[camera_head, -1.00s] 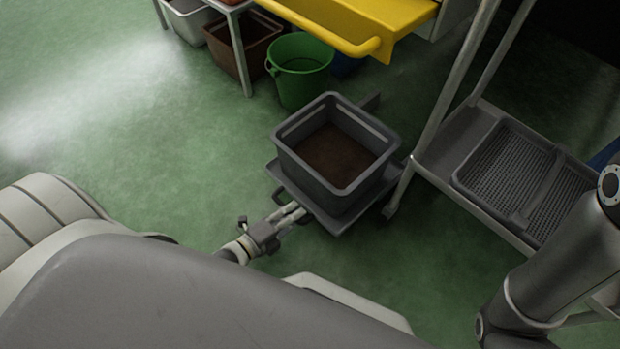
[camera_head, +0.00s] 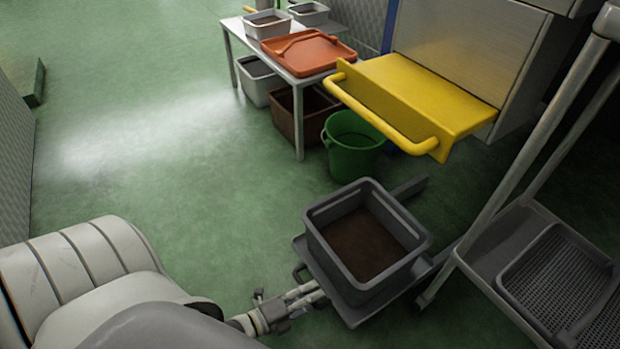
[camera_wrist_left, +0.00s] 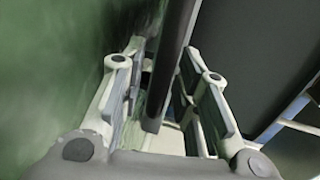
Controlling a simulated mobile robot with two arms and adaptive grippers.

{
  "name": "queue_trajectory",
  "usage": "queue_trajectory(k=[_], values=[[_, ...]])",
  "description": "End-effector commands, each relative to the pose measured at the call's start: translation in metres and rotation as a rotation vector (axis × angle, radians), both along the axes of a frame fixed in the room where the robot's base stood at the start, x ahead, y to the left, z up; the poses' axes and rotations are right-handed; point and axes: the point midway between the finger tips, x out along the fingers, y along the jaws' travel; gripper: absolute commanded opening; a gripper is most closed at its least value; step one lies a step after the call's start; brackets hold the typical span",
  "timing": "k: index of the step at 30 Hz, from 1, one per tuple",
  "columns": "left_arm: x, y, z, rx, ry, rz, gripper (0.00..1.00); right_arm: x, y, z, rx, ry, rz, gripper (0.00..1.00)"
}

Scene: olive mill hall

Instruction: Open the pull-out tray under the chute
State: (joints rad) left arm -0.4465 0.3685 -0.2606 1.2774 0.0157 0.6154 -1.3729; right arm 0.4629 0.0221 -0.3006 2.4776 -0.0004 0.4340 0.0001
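A dark grey pull-out tray (camera_head: 352,312) stands low at lower centre in the head view. A grey square tub (camera_head: 330,247) with dark brown material inside sits on it. The yellow chute (camera_head: 440,92) with a bar along its front is above and behind it. My left gripper (camera_head: 314,291) is at the tray's front edge, beside a small dark loop (camera_head: 298,272). In the left wrist view, a dark bar (camera_wrist_left: 170,65) runs between the spread fingers (camera_wrist_left: 165,85), with gaps visible beside it. My right gripper is out of view.
A green bucket (camera_head: 353,158) stands behind the tub. A white table (camera_head: 298,108) holds an orange lid (camera_head: 308,55). A metal rack (camera_head: 480,245) with a mesh crate (camera_head: 560,285) stands close on the right. The green floor to the left is clear.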

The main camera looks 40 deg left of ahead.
Motion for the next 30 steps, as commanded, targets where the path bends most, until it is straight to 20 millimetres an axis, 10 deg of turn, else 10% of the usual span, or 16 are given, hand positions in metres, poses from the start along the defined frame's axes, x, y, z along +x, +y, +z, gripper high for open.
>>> queue_trajectory(k=[13,30], values=[[-0.008,0.004,0.002,0.002,0.000,0.000,0.35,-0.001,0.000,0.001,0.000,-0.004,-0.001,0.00],[-0.100,0.037,0.022,0.001,0.002,0.001,0.35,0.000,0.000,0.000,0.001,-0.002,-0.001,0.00]])
